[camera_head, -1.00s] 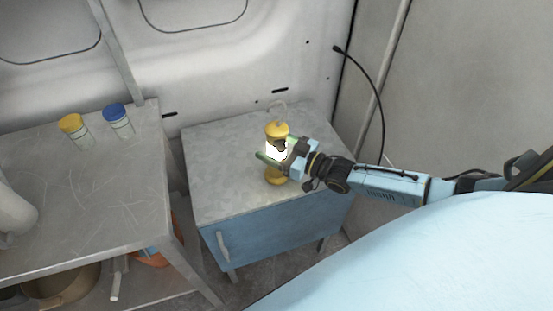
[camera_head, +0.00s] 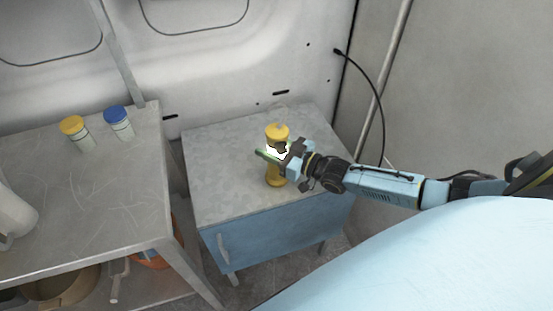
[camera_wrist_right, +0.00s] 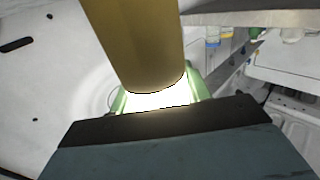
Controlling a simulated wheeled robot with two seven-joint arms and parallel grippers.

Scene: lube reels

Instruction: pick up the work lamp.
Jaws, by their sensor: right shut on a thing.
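The work lamp (camera_head: 277,132) is yellow with a glowing white middle and a pale hook on top. It stands about upright over the top of the blue cabinet; I cannot tell whether its base touches the surface. My right gripper (camera_head: 274,154) is shut around the lamp's glowing middle, coming from the right. In the right wrist view the lamp's yellow body (camera_wrist_right: 138,40) fills the upper middle, with the bright part between the green fingers (camera_wrist_right: 160,100). My left gripper is not in view.
The blue cabinet (camera_head: 225,180) has a bare grey top around the lamp. A metal bench (camera_head: 100,200) on the left holds a yellow-capped jar (camera_head: 75,130), a blue-capped jar (camera_head: 118,122) and a pale jug (camera_head: 14,215). A black cable (camera_head: 378,90) hangs by the back wall.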

